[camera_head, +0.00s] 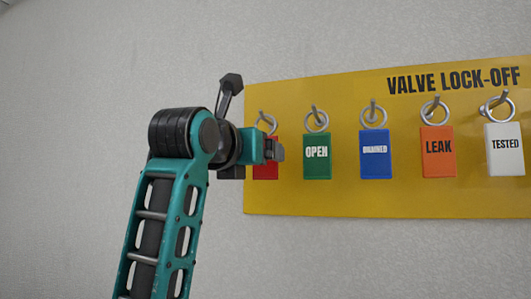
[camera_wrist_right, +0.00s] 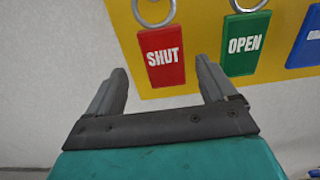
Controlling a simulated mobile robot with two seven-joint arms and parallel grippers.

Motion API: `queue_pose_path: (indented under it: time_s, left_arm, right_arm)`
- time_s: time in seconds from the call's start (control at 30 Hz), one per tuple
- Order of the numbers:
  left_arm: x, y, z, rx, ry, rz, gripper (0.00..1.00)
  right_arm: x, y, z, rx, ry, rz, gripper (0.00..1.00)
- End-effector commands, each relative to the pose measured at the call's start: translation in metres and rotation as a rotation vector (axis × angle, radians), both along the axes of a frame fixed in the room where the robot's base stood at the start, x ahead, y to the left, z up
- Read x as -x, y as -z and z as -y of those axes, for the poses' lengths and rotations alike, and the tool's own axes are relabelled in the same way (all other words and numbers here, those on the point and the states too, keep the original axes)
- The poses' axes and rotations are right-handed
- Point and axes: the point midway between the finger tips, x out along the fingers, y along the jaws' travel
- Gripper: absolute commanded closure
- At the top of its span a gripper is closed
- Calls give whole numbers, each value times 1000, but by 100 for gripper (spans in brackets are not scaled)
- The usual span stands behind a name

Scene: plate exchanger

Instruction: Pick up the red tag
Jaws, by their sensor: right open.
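The red tag (camera_head: 265,172) hangs by a ring (camera_head: 267,122) from a hook on the yellow board; my right gripper hides its middle in the head view. In the right wrist view the red tag (camera_wrist_right: 162,57) reads "SHUT" and hangs upright against the board. My right gripper (camera_head: 275,150) is in front of the tag in the head view. In the right wrist view the right gripper (camera_wrist_right: 162,80) is open, its two fingers apart with the tag's lower part ahead of and between the fingertips. Nothing is held. My left gripper is not in view.
The yellow board (camera_head: 350,195) reads "VALVE LOCK-OFF". A green OPEN tag (camera_head: 317,156) hangs right beside the red one, close to the right finger in the wrist view. Blue (camera_head: 374,157), orange LEAK (camera_head: 438,151) and white TESTED (camera_head: 504,149) tags hang further right. Bare wall lies left.

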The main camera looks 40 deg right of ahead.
Motion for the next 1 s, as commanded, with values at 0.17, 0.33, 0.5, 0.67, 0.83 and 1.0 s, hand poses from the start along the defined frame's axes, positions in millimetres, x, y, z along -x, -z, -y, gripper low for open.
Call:
queue_pose_path:
  time_s: [0.17, 0.33, 0.5, 0.67, 0.83, 1.0]
  left_arm:
    - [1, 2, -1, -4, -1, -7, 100]
    - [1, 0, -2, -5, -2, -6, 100]
    - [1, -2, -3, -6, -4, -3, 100]
    - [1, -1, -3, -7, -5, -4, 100]
    - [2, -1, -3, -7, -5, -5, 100]
    - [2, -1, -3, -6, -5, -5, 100]
  right_arm:
    - [-5, 1, 13, 1, 3, 0, 15]
    - [-13, 3, 39, 1, 5, -2, 15]
    - [-21, 3, 52, 1, 1, 0, 15]
    - [-22, 3, 53, 1, -1, 0, 15]
    - [-22, 3, 53, 1, 0, 0, 24]
    - [-21, 3, 52, 1, 0, 0, 40]
